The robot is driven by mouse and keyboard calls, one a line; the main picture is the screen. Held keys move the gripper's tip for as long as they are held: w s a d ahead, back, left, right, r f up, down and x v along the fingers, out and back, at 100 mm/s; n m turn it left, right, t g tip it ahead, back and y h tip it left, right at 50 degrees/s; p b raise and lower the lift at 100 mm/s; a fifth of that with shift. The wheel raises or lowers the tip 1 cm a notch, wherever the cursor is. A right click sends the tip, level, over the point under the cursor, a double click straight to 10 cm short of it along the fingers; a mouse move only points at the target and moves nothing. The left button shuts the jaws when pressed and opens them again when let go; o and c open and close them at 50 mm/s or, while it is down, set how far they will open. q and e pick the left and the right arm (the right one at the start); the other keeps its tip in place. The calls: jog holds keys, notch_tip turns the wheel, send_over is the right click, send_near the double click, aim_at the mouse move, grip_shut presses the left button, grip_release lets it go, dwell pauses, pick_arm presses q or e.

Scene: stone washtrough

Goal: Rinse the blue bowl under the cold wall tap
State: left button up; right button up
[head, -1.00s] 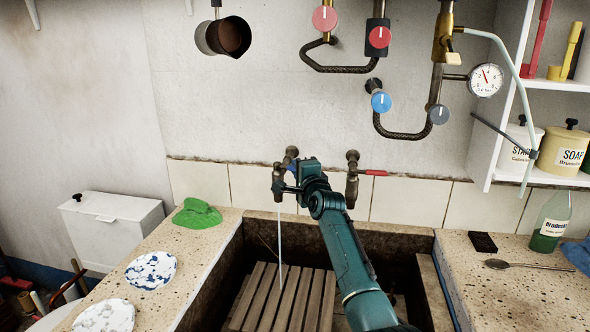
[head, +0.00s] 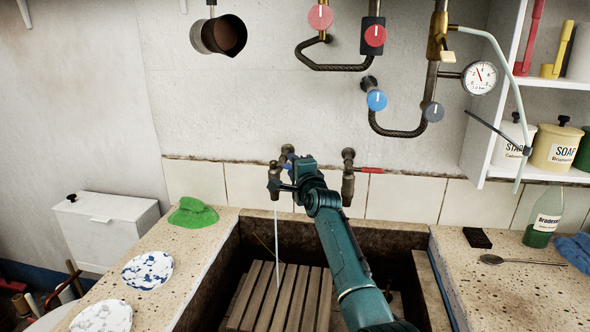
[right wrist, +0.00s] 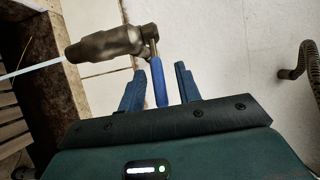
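The cold wall tap (head: 274,182) has a blue lever (right wrist: 158,82), and a thin stream of water (head: 277,240) runs from it into the trough. My right gripper (head: 291,180) is at this tap. In the right wrist view its fingers (right wrist: 159,80) stand apart, one on each side of the blue lever, with gaps showing. A round dish with blue and white mottling (head: 147,270), perhaps the blue bowl, rests on the left stone counter; I cannot tell its depth. My left gripper is not in view.
The stone trough (head: 215,285) has a wooden slatted rack (head: 270,300) inside. A red-lever tap (head: 348,180) is just right of my gripper. A green cloth (head: 193,212) and a pale speckled dish (head: 102,317) lie left; a spoon (head: 520,261) and bottle (head: 544,215) stay right.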

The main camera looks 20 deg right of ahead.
jog(key=shift+s, duration=0.1)
jog(key=s, duration=1.3)
jog(key=shift+d, duration=0.3)
dwell(1.5)
